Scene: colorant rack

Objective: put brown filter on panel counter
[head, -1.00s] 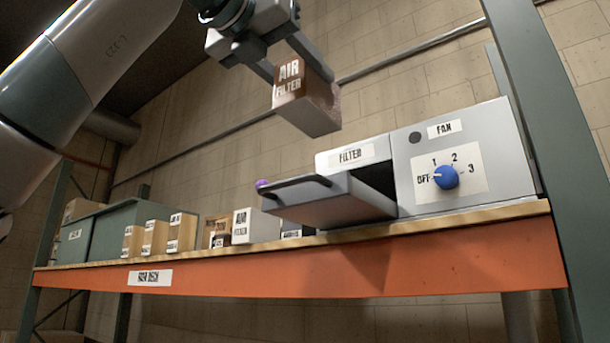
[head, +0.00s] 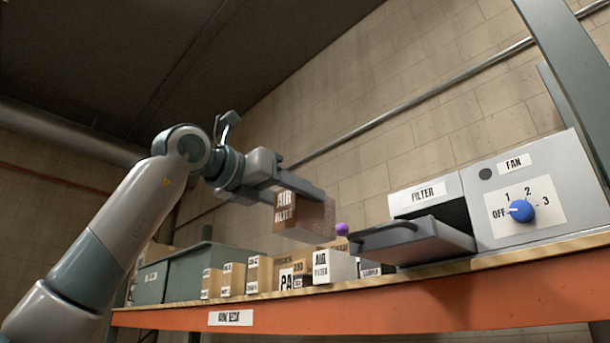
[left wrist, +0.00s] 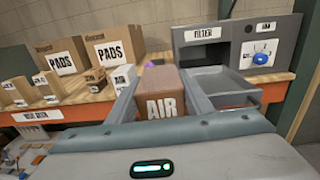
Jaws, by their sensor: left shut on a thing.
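The brown filter (head: 305,217), a brown box labelled "AIR FILTER", is held up in the air by my left gripper (head: 308,190). In the left wrist view the brown filter (left wrist: 161,92) sits between the two fingers of my left gripper (left wrist: 163,85), which is shut on it. In the head view it hangs left of the open filter drawer (head: 413,243), above the shelf counter (head: 440,264). A white "AIR FILTER" box (head: 334,266) stands on the counter behind and below it. My right gripper is not in view.
The grey panel has an open drawer and a fan box with a blue knob (head: 521,211) at OFF. Several labelled boxes (head: 233,279) and a green bin (head: 200,276) stand along the counter's left. A purple object (head: 342,229) shows beside the drawer.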

